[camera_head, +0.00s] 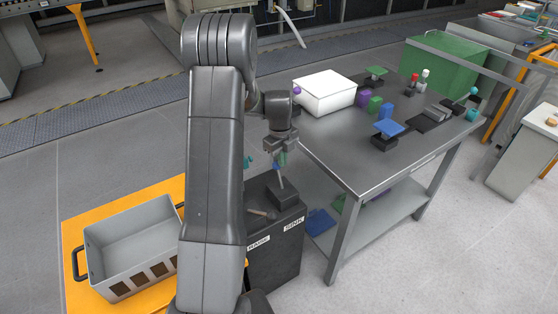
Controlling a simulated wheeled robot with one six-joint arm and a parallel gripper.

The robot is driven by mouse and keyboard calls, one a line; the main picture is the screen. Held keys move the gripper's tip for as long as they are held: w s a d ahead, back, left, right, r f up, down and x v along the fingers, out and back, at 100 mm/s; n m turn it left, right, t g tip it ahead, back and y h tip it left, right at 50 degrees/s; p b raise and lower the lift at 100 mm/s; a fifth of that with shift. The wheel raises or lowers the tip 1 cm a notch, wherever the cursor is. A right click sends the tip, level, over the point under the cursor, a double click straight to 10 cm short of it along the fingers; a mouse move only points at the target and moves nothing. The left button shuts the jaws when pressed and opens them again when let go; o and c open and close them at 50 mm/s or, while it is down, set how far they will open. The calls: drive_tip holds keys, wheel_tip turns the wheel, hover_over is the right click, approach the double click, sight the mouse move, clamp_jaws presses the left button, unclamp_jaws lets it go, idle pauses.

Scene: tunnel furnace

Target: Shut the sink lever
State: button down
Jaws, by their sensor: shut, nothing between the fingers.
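A dark control box (275,258) stands below my arm, with a label that seems to read RAISE (258,243) at left and a SINK label (293,224) at right. The sink lever (282,183) is a short pale rod standing up, slightly tilted, from a dark block behind the SINK label. A second lever (262,213) lies low behind the other label. My gripper (281,162) is shut and empty, pointing down right above the sink lever's top. I cannot tell whether they touch. My arm hides the left part of the box.
A metal table (350,160) stands close at right, with a white box (325,92) and several small coloured parts on it. A grey bin (130,255) sits on an orange platform (75,225) at left. The floor behind is clear.

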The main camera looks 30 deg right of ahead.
drive_tip(key=w+r, duration=0.5)
drive_tip(key=r, duration=0.1)
drive_tip(key=shift+w+a+r, duration=0.3)
drive_tip(key=shift+w+r, duration=0.05)
drive_tip(key=shift+s, duration=0.1)
